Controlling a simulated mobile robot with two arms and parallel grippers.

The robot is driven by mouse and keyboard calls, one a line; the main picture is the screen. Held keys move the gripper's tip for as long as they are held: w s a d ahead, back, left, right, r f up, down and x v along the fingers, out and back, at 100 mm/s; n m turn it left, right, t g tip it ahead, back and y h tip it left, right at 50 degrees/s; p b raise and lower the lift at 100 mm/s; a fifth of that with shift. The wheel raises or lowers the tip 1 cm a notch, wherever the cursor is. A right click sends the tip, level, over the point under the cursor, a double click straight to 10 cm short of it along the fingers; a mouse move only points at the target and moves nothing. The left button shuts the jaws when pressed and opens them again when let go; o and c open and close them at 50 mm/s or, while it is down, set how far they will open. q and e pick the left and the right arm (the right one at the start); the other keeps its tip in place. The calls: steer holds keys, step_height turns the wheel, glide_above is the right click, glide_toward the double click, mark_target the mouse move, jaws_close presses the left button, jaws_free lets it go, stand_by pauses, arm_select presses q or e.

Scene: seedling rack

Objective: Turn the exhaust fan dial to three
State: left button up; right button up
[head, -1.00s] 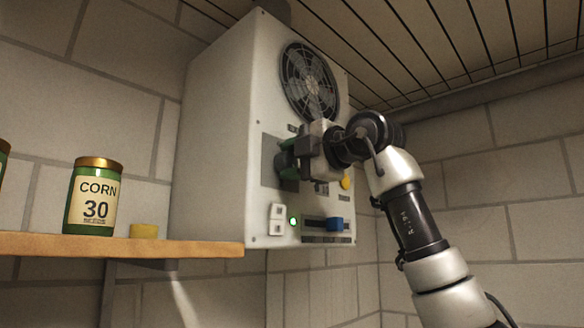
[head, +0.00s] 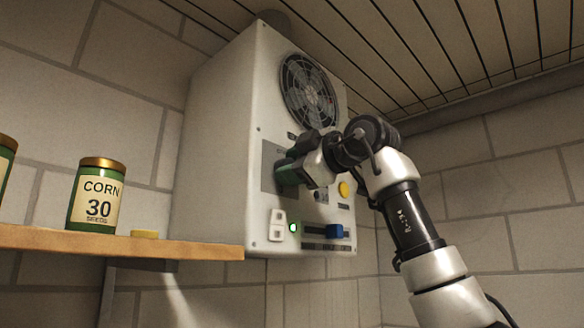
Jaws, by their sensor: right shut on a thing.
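The exhaust fan unit (head: 222,140) is a tall white box on the wall, with a round fan grille (head: 310,91) at the top of its front. My right gripper (head: 288,173) is at the grey panel in the middle of that front, under the grille. It is shut on the dial, which the gripper mostly covers. The dial's pointer and numbers are hidden, so I cannot tell its setting. My left gripper is not in view.

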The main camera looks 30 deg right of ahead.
steer(key=shift+f, duration=0.1)
steer(key=o, duration=0.9)
steer(key=shift+d, duration=0.1)
steer(key=shift+s, duration=0.1)
steer(key=b+v, duration=0.4)
steer(key=v, duration=0.6)
steer(key=shift+s+d, duration=0.15)
steer(key=shift+s, duration=0.15)
steer(key=shift+w, duration=0.1)
